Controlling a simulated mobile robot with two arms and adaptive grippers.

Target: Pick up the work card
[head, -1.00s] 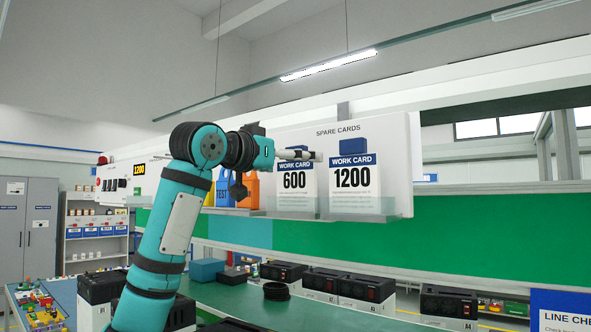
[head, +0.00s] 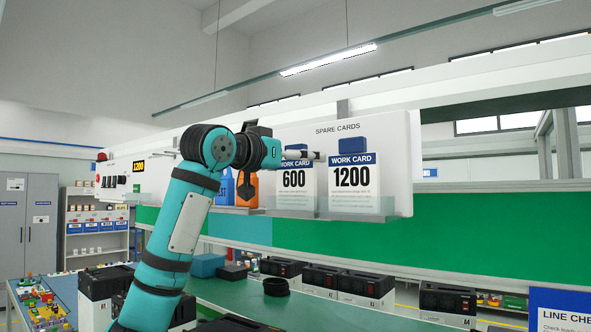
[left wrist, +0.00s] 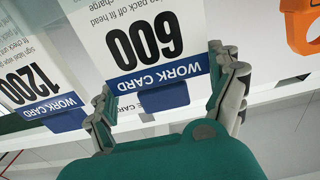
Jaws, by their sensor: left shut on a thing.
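The white 600 work card (head: 294,182) with its blue header stands in the clear-fronted ledge under "SPARE CARDS". My left gripper (head: 302,155) is at its top edge and hides its tab in the head view. My right gripper is not in view.
The clear ledge (head: 385,207) runs along the board's bottom.

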